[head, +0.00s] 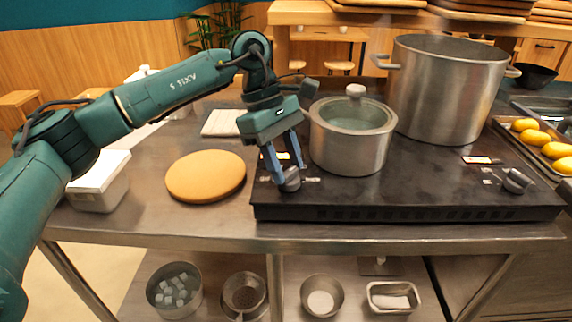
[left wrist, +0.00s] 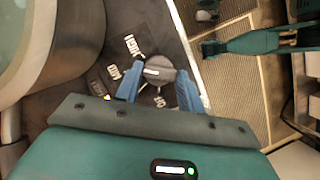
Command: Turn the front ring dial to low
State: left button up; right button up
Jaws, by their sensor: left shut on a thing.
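The dial (head: 291,181) is a grey knob at the left front of the black hob (head: 400,190), near the lidded pot (head: 350,145). In the left wrist view the dial (left wrist: 158,70) sits between my gripper's blue fingers, with a pale mark on its left part. White labels (left wrist: 133,46) lie around it; they are too small to read surely. My left gripper (head: 287,172) reaches down from above and is shut on the dial. My right gripper does not show in the head view.
A large steel stockpot (head: 445,90) stands behind on the hob. A second dial (head: 516,180) is at the right front. A round tan board (head: 206,176) and a white container (head: 100,182) lie left. A tray of yellow items (head: 540,140) is at right.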

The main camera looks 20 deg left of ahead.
pick_arm(q)
jog(key=n, duration=0.2)
jog(key=n+t+b, duration=0.1)
jog(key=shift+s+f+n+t, duration=0.15)
jog(key=shift+n+t, duration=0.15)
jog(key=shift+n, duration=0.1)
jog(key=n+t+b, duration=0.1)
jog(key=n, duration=0.1)
jog(key=shift+s+n+b, duration=0.15)
jog(key=shift+n+b, duration=0.15)
jog(key=shift+n, duration=0.5)
jog(key=shift+n+t+b, duration=0.4)
jog(key=shift+n+b, duration=0.05)
jog(key=shift+n, duration=0.35)
jog(key=shift+s+d+n+t, duration=0.1)
jog(key=shift+n+t, duration=0.2)
jog(key=shift+n, duration=0.3)
jog(key=shift+n+y+b, duration=0.3)
jog(key=shift+n+b, duration=0.2)
jog(key=shift+n, duration=0.2)
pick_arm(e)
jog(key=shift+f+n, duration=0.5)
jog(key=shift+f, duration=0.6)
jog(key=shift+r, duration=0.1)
pick_arm(q)
jog(key=o, duration=1)
